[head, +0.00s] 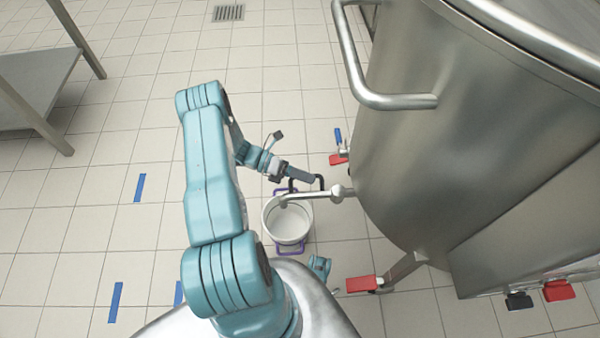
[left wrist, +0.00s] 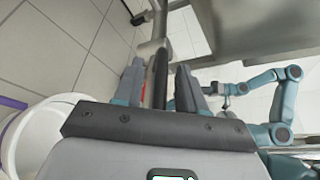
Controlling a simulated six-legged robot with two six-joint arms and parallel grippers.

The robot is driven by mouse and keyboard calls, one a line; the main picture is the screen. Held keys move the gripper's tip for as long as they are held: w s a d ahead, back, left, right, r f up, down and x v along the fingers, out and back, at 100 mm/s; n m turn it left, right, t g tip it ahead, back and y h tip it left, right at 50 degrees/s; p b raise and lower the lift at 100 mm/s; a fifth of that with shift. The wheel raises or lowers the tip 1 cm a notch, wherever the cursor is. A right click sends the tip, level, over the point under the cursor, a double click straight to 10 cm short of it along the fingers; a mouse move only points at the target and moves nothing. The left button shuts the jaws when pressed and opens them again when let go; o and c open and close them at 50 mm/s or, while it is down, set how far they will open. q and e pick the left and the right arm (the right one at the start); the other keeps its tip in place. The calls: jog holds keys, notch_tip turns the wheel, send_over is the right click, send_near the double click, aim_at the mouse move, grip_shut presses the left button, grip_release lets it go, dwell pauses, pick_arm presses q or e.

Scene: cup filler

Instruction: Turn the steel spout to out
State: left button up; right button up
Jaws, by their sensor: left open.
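The steel spout (head: 316,195) sticks out leftward from the big steel tank (head: 455,140). Its end is over the white bucket (head: 268,220) in the head view. A dark bar-like handle (head: 321,182) rises by the spout. My left gripper (head: 304,178) is at the spout, beside the tank. In the left wrist view its two open fingers (left wrist: 160,88) stand on either side of a dark bar (left wrist: 160,72), with steel spout parts (left wrist: 154,47) beyond. Whether the fingers touch the bar cannot be told. A teal arm, apparently my right one, shows at the right there; its jaws are too small to read.
The bucket stands on the floor with purple parts around it. Red pedal-like parts (head: 361,284) show by the tank legs. A steel tank handle (head: 395,101) juts out above. A steel table (head: 35,85) is at the far left.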

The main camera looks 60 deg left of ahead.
pick_arm(q)
jog(key=p+v, duration=0.2)
jog(key=v, duration=1.4)
pick_arm(e)
jog(key=shift+s+a+r, duration=0.1)
jog(key=shift+s+r, duration=0.15)
jog(key=shift+r, duration=0.25)
jog(key=shift+s+a+r, duration=0.1)
jog(key=shift+s+r, duration=0.1)
jog(key=shift+r, duration=0.3)
pick_arm(q)
jog(key=shift+s+a, duration=0.2)
jog(key=shift+a, duration=0.05)
